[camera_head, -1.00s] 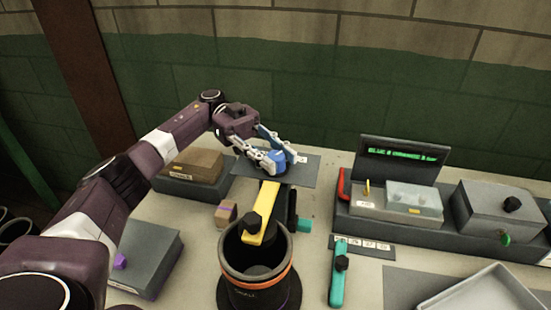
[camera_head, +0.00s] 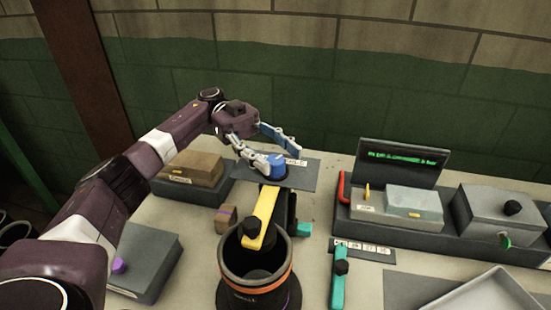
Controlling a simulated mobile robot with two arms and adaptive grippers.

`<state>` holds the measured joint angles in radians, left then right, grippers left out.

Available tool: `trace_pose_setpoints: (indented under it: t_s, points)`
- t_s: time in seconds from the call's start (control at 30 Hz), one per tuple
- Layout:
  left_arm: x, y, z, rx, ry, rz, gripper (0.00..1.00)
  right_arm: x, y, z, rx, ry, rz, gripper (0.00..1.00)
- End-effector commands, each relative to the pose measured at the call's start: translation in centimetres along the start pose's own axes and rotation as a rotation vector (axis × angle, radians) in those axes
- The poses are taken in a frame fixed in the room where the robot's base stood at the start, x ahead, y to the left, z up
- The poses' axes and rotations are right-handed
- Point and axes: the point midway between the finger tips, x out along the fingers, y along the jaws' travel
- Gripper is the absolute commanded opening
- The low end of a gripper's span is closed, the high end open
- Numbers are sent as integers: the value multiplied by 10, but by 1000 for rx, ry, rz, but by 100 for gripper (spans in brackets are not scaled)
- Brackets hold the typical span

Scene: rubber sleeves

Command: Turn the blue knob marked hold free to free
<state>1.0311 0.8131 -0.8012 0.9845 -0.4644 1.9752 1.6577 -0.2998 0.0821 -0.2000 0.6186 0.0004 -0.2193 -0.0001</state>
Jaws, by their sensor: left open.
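The blue knob (camera_head: 275,164) stands on a dark grey plate (camera_head: 303,178) at the back middle of the table. A white label (camera_head: 296,161) lies just behind it to the right, too small to read. My left gripper (camera_head: 277,158) is open around and just above the knob, one finger at its left and the blue-sided finger behind it to the right. I cannot tell whether a finger touches the knob. My right gripper is not in view.
A dark pot with an orange band (camera_head: 258,283) and a yellow arm (camera_head: 261,216) stand in front of the knob. A brown block (camera_head: 193,167) is to the left. A console with a green-text screen (camera_head: 401,160) is at the right, above a teal handle (camera_head: 339,278).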

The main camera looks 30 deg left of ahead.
Motion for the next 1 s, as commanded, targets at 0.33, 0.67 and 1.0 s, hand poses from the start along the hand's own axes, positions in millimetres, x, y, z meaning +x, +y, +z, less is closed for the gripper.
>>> trace_pose_setpoints:
  t_s: [0.33, 0.67, 1.0]
  points:
    - [0, 0, -66, 5, -1, 1, 45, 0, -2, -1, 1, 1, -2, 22]
    - [0, 0, -86, 2, 1, 1, 45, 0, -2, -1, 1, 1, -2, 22]
    - [0, 0, -86, 2, 1, 1, 45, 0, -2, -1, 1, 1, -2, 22]
